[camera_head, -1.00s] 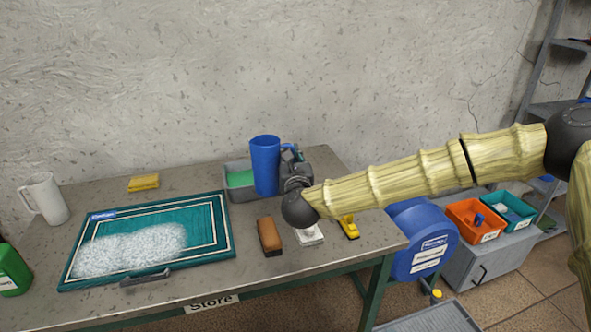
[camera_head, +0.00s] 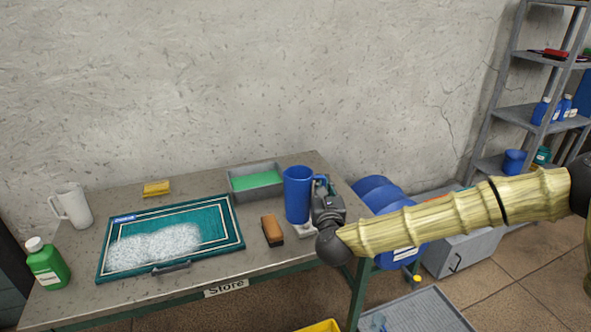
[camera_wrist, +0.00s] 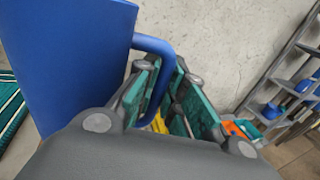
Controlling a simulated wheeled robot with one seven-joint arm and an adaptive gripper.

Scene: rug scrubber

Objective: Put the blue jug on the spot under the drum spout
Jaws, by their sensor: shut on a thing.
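The blue jug (camera_head: 297,195) is upright at the right part of the table, held by its handle. My gripper (camera_head: 324,187) is shut on the handle, on the jug's right side. In the wrist view the jug (camera_wrist: 70,60) fills the upper left, and its handle passes between the fingers of my gripper (camera_wrist: 160,95). I cannot tell whether the jug's base touches the table. The blue drum (camera_head: 385,200) lies on its side beyond the table's right end, partly hidden by my arm.
The table (camera_head: 75,305) also bears a teal rug (camera_head: 215,225) with foam, a brown brush (camera_head: 272,230), a grey tray (camera_head: 240,197) with green inside, a yellow sponge (camera_head: 157,189), a white jug (camera_head: 75,206) and a green bottle (camera_head: 48,266). A shelf rack (camera_head: 500,120) stands right.

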